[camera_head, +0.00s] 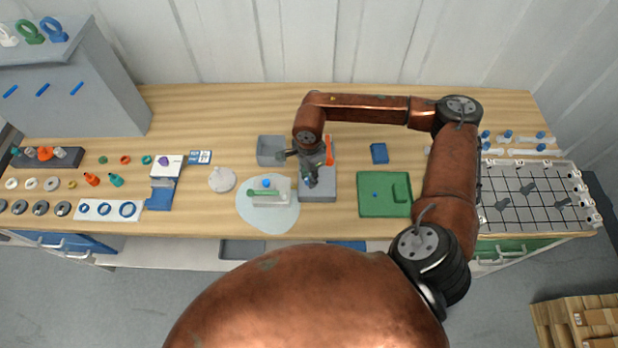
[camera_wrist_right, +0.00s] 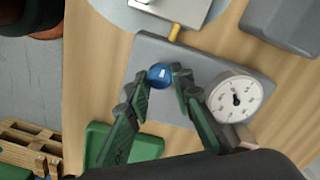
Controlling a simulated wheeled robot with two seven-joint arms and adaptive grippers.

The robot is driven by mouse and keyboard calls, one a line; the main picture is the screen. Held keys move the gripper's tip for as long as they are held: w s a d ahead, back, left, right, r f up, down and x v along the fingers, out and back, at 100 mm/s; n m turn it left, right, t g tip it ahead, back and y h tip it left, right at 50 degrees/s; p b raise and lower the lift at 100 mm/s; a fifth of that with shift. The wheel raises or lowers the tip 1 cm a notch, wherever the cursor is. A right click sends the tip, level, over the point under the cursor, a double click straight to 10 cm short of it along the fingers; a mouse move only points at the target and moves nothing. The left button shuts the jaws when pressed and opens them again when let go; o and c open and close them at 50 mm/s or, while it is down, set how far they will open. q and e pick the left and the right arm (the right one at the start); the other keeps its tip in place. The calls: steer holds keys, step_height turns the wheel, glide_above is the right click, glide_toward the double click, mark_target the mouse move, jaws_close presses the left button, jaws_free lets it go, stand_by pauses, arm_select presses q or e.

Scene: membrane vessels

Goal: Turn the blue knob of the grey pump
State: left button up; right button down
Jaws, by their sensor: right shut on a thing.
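The grey pump (camera_head: 318,190) stands near the middle of the table, partly covered by my right arm. In the right wrist view its grey top (camera_wrist_right: 150,52) carries a blue knob (camera_wrist_right: 160,74). A round white dial gauge (camera_wrist_right: 236,97) sits beside the knob. My right gripper (camera_head: 309,179) is over the pump. In the right wrist view its green-padded fingers (camera_wrist_right: 160,80) are shut on the blue knob, one on each side. My left gripper is not in view.
Left of the pump, a white device with a green bar (camera_head: 268,198) stands on a pale round mat (camera_head: 284,219). A grey tray (camera_head: 270,150) lies behind it. A green tray (camera_head: 371,206) and a blue block (camera_head: 379,153) lie to the right. A black grid rack (camera_head: 520,185) is at the far right.

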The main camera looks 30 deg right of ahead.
stand_by(0.5)
steer(key=c, duration=1.7)
jaws_free()
step_height(320, 180, up, 12)
